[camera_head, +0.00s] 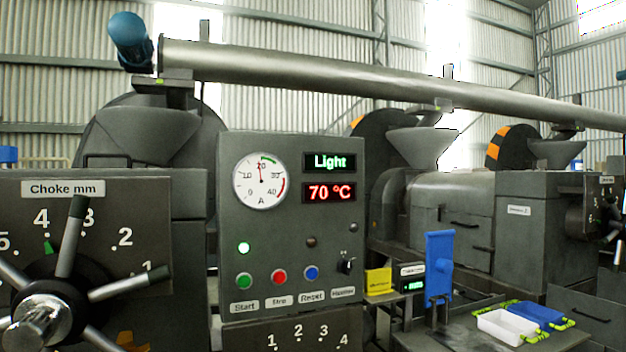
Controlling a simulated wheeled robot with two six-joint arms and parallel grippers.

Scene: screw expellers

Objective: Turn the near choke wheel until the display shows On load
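The near choke wheel (46,300) is at the lower left, a dark hub with a bright metal centre and several spokes. Its plate reads "Choke mm" (63,188), with numbers around the wheel. A small green pointer (49,247) sits just below the 4. One spoke with a dark grip points up between the 4 and 3. The control panel's upper display (330,162) reads "Light" in green, and the lower display (331,193) reads 70 °C in red. The ammeter (259,181) needle points near 20. Neither of my grippers is in view.
The panel has green, red and blue buttons (279,277) and a black knob (346,264). Another expeller stands behind.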

